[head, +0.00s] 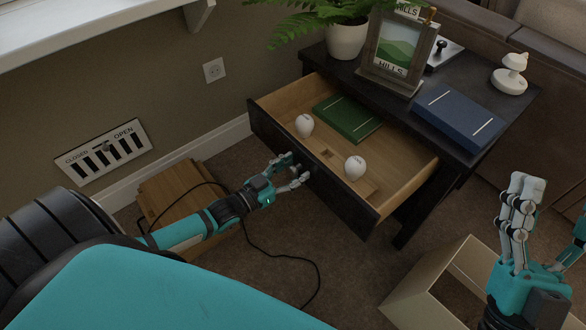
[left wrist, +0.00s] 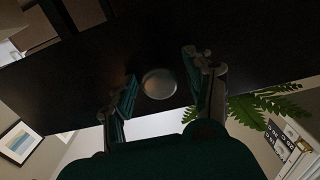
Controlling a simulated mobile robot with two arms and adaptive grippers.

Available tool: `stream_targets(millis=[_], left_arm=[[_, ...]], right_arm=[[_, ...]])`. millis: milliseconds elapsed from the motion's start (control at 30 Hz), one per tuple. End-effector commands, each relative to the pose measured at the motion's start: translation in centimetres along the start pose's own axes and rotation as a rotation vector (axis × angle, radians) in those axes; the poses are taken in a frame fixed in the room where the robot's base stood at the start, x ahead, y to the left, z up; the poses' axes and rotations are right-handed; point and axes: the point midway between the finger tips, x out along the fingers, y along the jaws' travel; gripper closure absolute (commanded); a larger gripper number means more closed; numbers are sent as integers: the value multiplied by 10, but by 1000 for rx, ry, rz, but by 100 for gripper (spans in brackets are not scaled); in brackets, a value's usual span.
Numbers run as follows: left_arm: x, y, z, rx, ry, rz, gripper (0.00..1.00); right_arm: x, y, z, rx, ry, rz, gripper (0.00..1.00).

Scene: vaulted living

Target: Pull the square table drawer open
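The square table (head: 460,65) is dark, and its drawer (head: 340,200) stands pulled well out, with a pale wood interior. My left gripper (head: 298,173) is at the outside of the drawer's dark front. In the left wrist view, the round knob (left wrist: 159,84) shows on the dark drawer front, between the spread fingers of my left gripper (left wrist: 160,88), with gaps on both sides. In the head view the fingers hide most of the knob. My right gripper (head: 522,190) points up at the right, away from the table; its fingers overlap, so its opening is unclear.
The drawer holds a green book (head: 347,118) and two white bulb-like objects (head: 355,167). An open box (head: 425,295) and a wooden box (head: 180,195) are on the floor.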

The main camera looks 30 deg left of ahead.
Motion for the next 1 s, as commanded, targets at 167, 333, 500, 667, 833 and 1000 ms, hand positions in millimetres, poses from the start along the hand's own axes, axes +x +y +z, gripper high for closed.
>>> stream_targets(millis=[167,333,500,667,833,1000], left_arm=[[0,0,0,-1,1,-1,47],[-14,0,1,-1,-1,-1,47],[-48,0,1,-2,-4,0,47],[-82,0,2,-1,-5,0,47],[-108,0,1,-1,-3,0,47],[-119,0,0,0,0,0,47]], right_arm=[[0,0,0,1,1,0,35],[0,0,0,1,1,0,35],[0,0,0,1,1,0,35],[0,0,0,1,1,0,35],[0,0,0,1,1,0,35],[0,0,0,1,1,0,35]])
